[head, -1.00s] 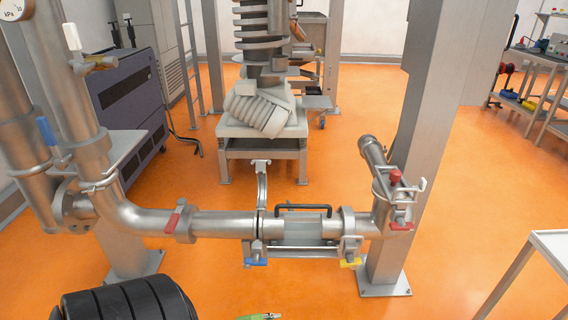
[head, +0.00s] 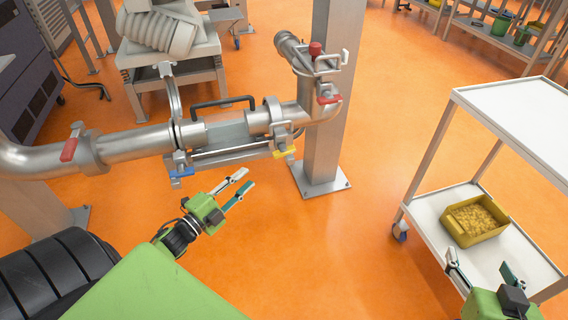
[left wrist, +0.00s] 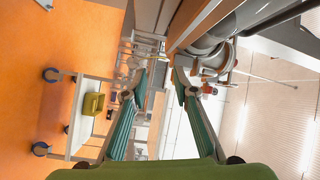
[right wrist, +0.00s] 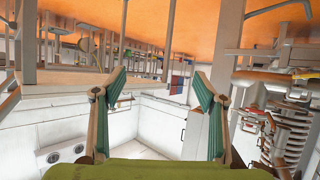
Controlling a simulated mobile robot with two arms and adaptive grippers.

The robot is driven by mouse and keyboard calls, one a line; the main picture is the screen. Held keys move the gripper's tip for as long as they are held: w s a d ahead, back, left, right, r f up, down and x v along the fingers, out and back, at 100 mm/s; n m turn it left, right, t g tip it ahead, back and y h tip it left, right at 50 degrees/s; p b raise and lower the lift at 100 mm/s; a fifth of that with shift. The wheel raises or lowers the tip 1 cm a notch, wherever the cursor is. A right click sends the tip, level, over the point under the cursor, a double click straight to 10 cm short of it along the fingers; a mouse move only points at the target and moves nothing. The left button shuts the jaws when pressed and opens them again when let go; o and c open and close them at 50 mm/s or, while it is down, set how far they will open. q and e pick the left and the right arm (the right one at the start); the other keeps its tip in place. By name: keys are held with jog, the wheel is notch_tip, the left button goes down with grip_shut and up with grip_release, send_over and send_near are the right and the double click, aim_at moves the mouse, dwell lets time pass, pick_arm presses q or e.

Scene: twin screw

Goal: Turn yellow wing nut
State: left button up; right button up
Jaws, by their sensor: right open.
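The yellow wing nut (head: 285,152) sits at the right clamp under the glass pipe section in the head view. A blue wing nut (head: 182,172) sits at the left clamp. My left gripper (head: 246,180) is open and empty, in front of and below the pipe in the picture, between the two wing nuts and apart from both. It also shows open in the left wrist view (left wrist: 159,82). My right gripper (head: 478,262) is open and empty at the lower right, by the white cart. Its spread fingers show in the right wrist view (right wrist: 159,78). I cannot make out the yellow wing nut in either wrist view.
The steel pipe (head: 135,142) runs across the left and middle, with red handles on it. A steel post (head: 330,110) stands behind its right end. The white cart (head: 515,105) on the right holds a yellow bin (head: 475,220). Orange floor is clear between pipe and cart.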

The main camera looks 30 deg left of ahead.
aim_at(284, 150)
jog(key=s+d+f+g+h+b, duration=0.1)
jog(key=s+f+g, duration=0.2)
jog(key=s+f, duration=0.35)
jog(key=s+d+f+g+b, duration=0.15)
jog(key=s+f, duration=0.25)
jog(key=f, duration=0.6)
pick_arm(q)
jog(key=w+d+r+m+h, duration=0.1)
jog(key=w+d+r, duration=0.1)
jog(key=w, duration=0.2)
jog(key=w+d+r+m+t+h+b, duration=0.1)
jog(key=w+d+m, duration=0.1)
jog(key=w, duration=0.2)
jog(key=w+d+r+m+h, duration=0.1)
jog(key=w+d+r+h, duration=0.1)
jog(key=w, duration=0.2)
jog(key=shift+d+r+m+b, duration=0.35)
jog(key=shift+m+b, duration=0.05)
pick_arm(e)
jog(key=s+d+f+g, duration=0.2)
jog(key=s+f+g, duration=0.2)
jog(key=s, duration=0.7)
jog(key=shift+s+d+f+h, duration=0.15)
jog(key=shift+s+f+h, duration=0.2)
jog(key=shift+f, duration=0.6)
jog(key=shift+w+g, duration=0.1)
jog(key=shift+g, duration=0.15)
pick_arm(q)
jog(key=shift+s, duration=0.1)
grip_shut()
